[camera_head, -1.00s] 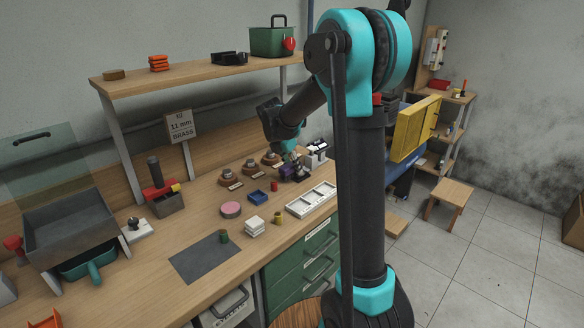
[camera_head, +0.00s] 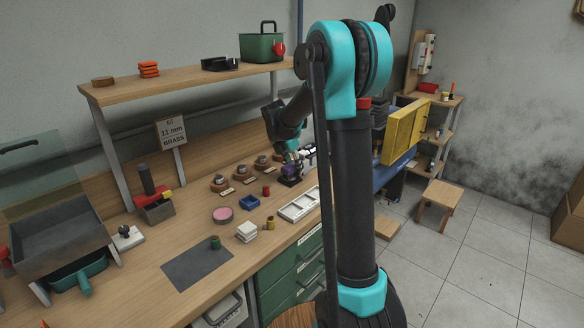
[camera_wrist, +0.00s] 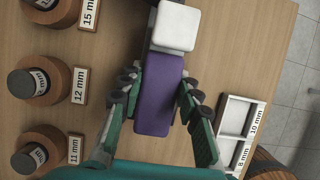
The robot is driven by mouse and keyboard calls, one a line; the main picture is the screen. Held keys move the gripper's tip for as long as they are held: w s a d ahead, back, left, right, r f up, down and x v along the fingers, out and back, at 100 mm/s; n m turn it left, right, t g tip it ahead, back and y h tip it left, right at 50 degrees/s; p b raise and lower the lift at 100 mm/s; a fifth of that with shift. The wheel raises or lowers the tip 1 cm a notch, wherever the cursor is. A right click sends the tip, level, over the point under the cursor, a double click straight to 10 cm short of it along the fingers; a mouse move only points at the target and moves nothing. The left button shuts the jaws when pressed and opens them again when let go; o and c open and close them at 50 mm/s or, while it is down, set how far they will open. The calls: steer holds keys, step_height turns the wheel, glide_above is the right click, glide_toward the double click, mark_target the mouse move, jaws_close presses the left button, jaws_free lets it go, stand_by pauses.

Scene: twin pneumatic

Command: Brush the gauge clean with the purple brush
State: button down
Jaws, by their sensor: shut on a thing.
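My gripper (camera_wrist: 160,82) is shut on the purple brush (camera_wrist: 157,100), with a finger on each side of its purple block. A white block (camera_wrist: 176,27) adjoins the far end of the purple part; I cannot tell whether it belongs to the brush. In the head view, the brush (camera_head: 292,168) is small beneath my gripper (camera_head: 291,157), above or beside a dark stand (camera_head: 290,181). A white and dark object (camera_head: 308,152) lies just right of my gripper; I cannot tell whether it is the gauge.
Round wooden stands (camera_wrist: 40,80) with dark tops and size labels line the left. A white divided tray (camera_wrist: 235,118) lies right, near the bench edge. A blue box (camera_head: 249,203), red cylinder (camera_head: 266,190) and pink disc (camera_head: 222,214) stand in front. A shelf (camera_head: 190,80) runs behind.

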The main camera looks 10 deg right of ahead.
mark_target(284, 175)
steer(key=shift+w+d, duration=0.1)
steer(key=shift+s+a+r, duration=0.1)
steer(key=shift+s+a, duration=0.4)
steer(key=shift+a, duration=0.15)
steer(key=shift+s+a, duration=0.45)
steer(key=shift+a, duration=0.2)
steer(key=shift+s+a, duration=1.05)
steer(key=shift+a, duration=0.3)
steer(key=shift+r, duration=2.85)
steer(key=shift+r, duration=0.1)
step_height(284, 175, up, 3)
steer(key=shift+f, duration=0.1)
steer(key=shift+f, duration=0.1)
